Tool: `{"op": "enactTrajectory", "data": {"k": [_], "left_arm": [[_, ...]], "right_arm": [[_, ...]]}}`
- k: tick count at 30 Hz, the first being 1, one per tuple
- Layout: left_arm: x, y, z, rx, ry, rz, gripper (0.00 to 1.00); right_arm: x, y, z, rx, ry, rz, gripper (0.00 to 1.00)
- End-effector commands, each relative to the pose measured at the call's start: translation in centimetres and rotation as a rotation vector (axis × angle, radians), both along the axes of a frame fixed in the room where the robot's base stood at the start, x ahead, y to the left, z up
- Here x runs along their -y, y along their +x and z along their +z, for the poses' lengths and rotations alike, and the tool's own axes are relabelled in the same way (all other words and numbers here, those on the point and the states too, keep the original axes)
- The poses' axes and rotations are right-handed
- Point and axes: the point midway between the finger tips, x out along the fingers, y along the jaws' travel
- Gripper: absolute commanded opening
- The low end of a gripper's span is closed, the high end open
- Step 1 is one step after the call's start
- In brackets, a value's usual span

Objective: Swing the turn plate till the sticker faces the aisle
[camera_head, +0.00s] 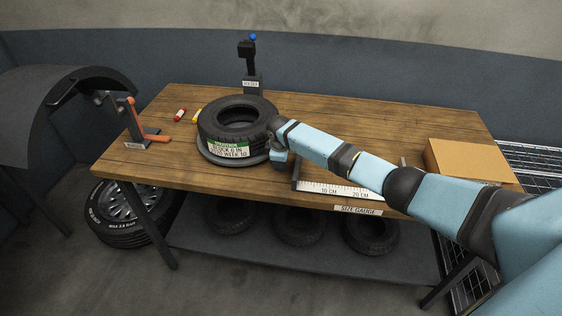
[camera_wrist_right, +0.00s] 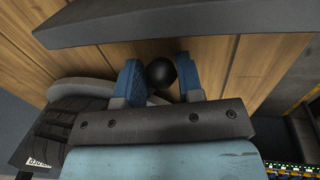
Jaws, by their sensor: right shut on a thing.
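A black tyre (camera_head: 237,122) lies flat on the grey round turn plate (camera_head: 212,157) on the wooden bench. Its white and green sticker (camera_head: 229,149) is on the side toward the bench's front edge, facing the camera. My right gripper (camera_head: 279,156) is at the plate's right side, low over the bench. In the wrist view my right gripper (camera_wrist_right: 158,75) has its two blue fingers shut on a round black knob (camera_wrist_right: 161,73) beside the plate's rim (camera_wrist_right: 82,87). The knob is hidden in the head view. My left gripper is not in view.
A size gauge (camera_head: 340,188) lies right of my gripper, and a cardboard box (camera_head: 467,161) stands at the right end. A black stand with a blue ball (camera_head: 248,65) is behind the tyre. An orange-handled tool (camera_head: 134,120) stands at left. Several tyres lie below.

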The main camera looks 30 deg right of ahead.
Motion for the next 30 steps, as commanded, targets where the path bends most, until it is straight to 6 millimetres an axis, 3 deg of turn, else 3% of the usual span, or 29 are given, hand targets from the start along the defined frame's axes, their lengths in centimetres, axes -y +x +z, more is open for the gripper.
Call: {"op": "enactTrajectory", "data": {"k": [4,5,8,20,30], "left_arm": [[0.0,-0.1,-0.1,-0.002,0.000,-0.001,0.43],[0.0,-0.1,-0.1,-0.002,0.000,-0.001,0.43],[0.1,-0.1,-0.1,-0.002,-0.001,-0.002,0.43],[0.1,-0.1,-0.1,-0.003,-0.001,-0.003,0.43],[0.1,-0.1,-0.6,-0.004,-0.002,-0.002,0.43]], "right_arm": [[-0.3,0.2,0.3,0.008,0.005,0.005,0.00],[-0.3,0.2,0.3,0.008,0.005,0.005,0.39],[-0.3,0.2,0.2,0.007,0.004,0.003,0.59],[-0.3,0.0,1.0,0.005,0.003,0.001,0.59],[-1.2,-1.0,8.1,0.007,0.002,0.003,0.59]]}}
